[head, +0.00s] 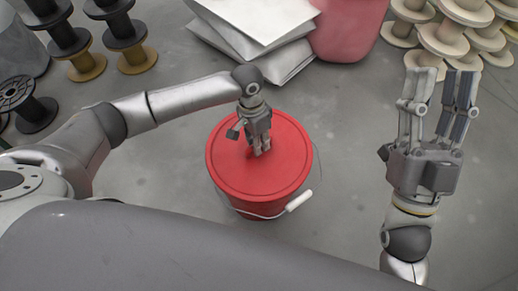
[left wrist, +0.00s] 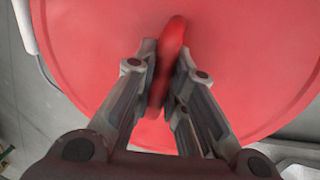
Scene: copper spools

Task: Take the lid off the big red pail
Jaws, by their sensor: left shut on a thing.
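The big red pail (head: 258,208) stands upright on the floor in the middle of the head view, with a white handle grip on its wire bail at the front right. Its round red lid (head: 228,172) covers the top. My left gripper (head: 261,152) is over the middle of the lid. In the left wrist view its fingers (left wrist: 165,85) are shut on a raised red lid handle (left wrist: 173,40). The lid looks seated on the pail, with no gap that I can see. My right gripper (head: 438,95) is open and empty, held to the right of the pail.
White sacks (head: 262,55) lie stacked behind the pail, beside a pink container (head: 347,28). Cream spools (head: 450,40) stand at the back right. Black and brown spools (head: 120,38) stand at the back left. The grey floor around the pail is clear.

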